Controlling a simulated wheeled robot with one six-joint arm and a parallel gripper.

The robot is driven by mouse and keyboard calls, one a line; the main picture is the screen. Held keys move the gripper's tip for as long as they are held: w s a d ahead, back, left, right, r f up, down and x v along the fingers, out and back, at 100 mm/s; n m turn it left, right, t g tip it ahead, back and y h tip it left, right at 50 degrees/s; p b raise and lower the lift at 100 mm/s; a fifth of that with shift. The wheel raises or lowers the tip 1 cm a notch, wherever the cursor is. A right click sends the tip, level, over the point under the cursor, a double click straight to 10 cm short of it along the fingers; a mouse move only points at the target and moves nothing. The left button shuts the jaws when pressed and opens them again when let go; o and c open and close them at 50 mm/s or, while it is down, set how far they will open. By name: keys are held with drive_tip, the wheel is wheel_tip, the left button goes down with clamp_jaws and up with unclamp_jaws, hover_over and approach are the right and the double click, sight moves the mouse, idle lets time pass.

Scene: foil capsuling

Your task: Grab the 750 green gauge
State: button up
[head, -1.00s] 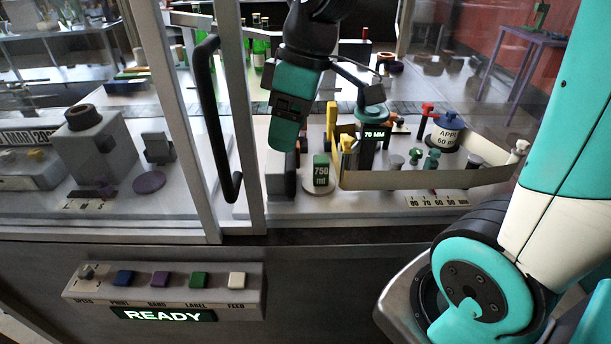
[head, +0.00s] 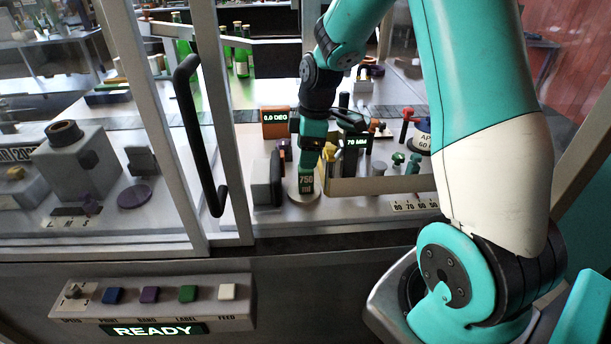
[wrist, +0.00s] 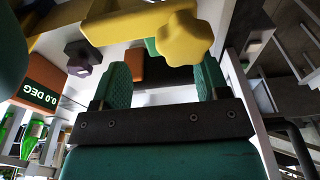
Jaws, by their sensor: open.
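In the wrist view the two green padded fingers (wrist: 162,80) stand apart. A bit of green (wrist: 152,46) shows beyond them, partly behind a yellow knob; I cannot tell if it is the gauge.
A yellow knob (wrist: 184,38) is close to the fingers in the wrist view. An orange unit reading 0.0 DEG (head: 275,124) is behind. The door handle (head: 196,135) is at left.

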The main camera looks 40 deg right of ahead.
sight(306, 176)
drive_tip(key=shift+a+f+p, duration=0.2)
drive_tip(key=shift+f+p, duration=0.85)
drive_tip(key=shift+f, duration=1.75)
drive_tip(key=shift+c, duration=0.5)
drive_tip(key=c, duration=1)
